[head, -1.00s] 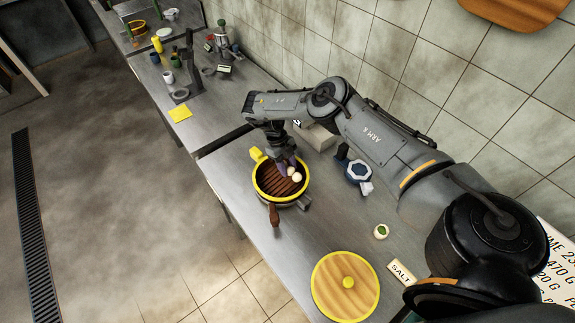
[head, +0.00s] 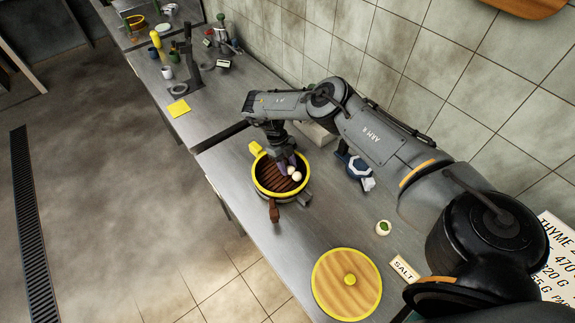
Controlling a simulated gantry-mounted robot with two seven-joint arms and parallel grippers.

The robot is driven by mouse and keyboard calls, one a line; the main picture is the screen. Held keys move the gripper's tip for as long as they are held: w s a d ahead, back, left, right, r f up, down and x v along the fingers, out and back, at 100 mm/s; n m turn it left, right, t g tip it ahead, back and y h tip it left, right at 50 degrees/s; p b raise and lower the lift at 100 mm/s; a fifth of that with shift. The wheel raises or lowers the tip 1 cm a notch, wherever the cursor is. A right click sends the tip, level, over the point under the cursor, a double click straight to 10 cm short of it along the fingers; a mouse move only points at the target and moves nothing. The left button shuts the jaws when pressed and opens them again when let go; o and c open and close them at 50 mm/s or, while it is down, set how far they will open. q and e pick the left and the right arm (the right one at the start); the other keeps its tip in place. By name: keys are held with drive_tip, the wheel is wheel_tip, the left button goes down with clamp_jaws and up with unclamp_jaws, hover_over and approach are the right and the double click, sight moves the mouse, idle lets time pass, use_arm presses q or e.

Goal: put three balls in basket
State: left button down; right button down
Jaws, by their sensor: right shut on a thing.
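The basket (head: 257,191) is a round steamer with a yellow rim, a dark slatted floor and a brown handle, standing on the steel counter. My right gripper (head: 286,170) reaches down into its far right side and is shut on a pale ball. Two pale balls show there close together, a lower one (head: 296,176) and an upper one (head: 290,169). The gripper partly hides this spot, so I cannot tell which ball it holds. A small round white thing with a green top (head: 383,228) sits on the counter, outside the basket. My left gripper is not in view.
A round wooden lid with a yellow rim (head: 335,300) lies at the front of the counter, near a SALT sign (head: 404,269). A blue and white octagonal item (head: 359,167) stands right of the basket. A yellow note (head: 178,107) lies on the farther counter.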

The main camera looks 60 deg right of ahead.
drive_tip(key=shift+f+b, duration=0.4)
drive_tip(key=shift+f, duration=0.1)
drive_tip(key=c, duration=0.6)
unclamp_jaws()
drive_tip(key=shift+r, duration=0.1)
drive_tip(key=v, duration=1)
drive_tip(key=shift+w+d+r, duration=0.1)
drive_tip(key=shift+w+r, duration=0.05)
drive_tip(key=shift+r, duration=0.2)
